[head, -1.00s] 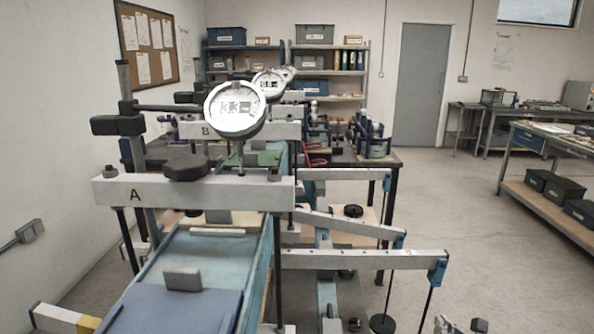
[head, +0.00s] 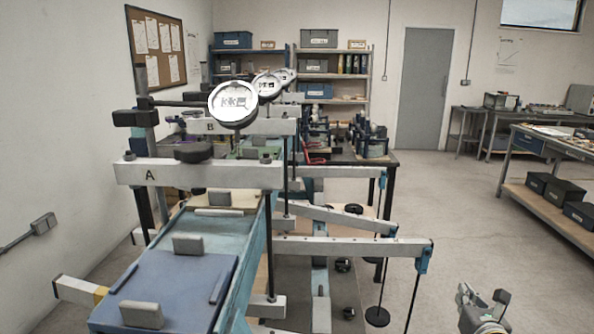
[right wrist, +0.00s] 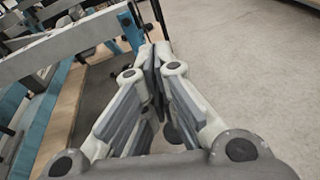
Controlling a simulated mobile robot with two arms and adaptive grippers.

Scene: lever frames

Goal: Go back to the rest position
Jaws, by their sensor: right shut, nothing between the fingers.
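My right gripper (head: 484,300) is at the bottom right of the head view, over open floor to the right of the lever frames. In the right wrist view its fingers (right wrist: 155,60) meet at the tips, shut with nothing between them. The nearest lever frame, marked A (head: 200,174), stands at the left with a round dial (head: 233,103) above its crossbar. Its long white lever (head: 350,247) reaches right and ends in a blue end piece, apart from my gripper. My left gripper is not in view.
Another frame, marked B (head: 222,127), stands behind A. Hanging weights (head: 377,316) are below the lever ends, left of my right gripper. A workbench (head: 560,143) with dark boxes on its lower shelf stands at the right. The floor (head: 450,225) between is clear.

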